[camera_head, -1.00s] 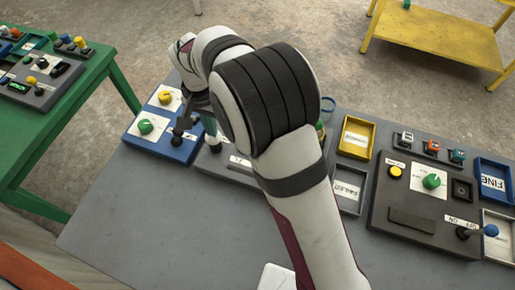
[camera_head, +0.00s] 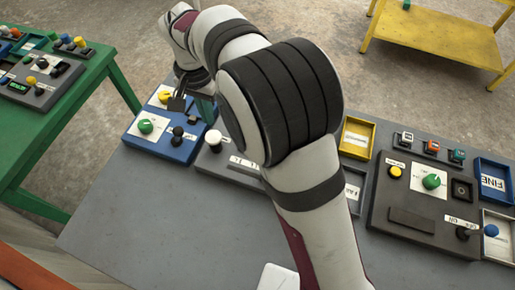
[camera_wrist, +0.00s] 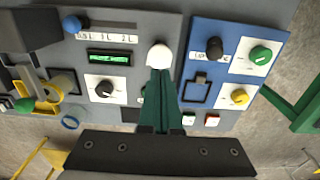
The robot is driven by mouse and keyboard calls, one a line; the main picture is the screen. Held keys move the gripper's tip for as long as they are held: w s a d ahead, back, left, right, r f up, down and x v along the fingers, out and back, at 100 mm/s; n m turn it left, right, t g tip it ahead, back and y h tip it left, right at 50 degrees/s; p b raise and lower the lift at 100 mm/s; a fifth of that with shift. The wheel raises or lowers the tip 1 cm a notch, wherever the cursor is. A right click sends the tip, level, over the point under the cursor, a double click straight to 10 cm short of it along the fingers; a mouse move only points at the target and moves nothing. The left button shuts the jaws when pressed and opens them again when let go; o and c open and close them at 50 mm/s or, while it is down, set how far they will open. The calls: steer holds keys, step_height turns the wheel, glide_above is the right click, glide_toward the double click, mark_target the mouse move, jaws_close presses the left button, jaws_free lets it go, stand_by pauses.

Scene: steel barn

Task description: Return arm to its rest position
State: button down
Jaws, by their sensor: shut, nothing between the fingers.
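My gripper (camera_wrist: 159,78) shows in the wrist view as two dark green fingers, closed together with nothing between them. Their tips appear over a white knob (camera_wrist: 158,56) on a grey panel (camera_wrist: 125,72), but the picture does not make the gap clear. In the camera_head view my gripper (camera_head: 206,108) is small and partly hidden behind my bent arm. It sits above and apart from the white knob (camera_head: 213,139), near the back edge of the table.
A blue panel (camera_head: 185,153) with green and yellow dials lies left of the grey one. Right of my arm are a yellow tray (camera_head: 357,137) and a dark control panel (camera_head: 400,220). A green table (camera_head: 95,90) stands left. The grey table's front left (camera_head: 150,220) is clear.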

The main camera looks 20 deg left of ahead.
steer(key=s+d+r+m+y, duration=0.1)
steer(key=s+d+r+m, duration=0.2)
steer(key=d, duration=0.9)
steer(key=s+d+r+m, duration=0.1)
steer(key=s+d+r, duration=0.3)
steer(key=d, duration=0.9)
steer(key=s+d+f+m, duration=0.1)
steer(key=s+d, duration=0.5)
steer(key=s, duration=0.4)
steer(key=shift+f+m+y, duration=0.2)
steer(key=shift+m+y, duration=0.1)
steer(key=shift+y, duration=0.1)
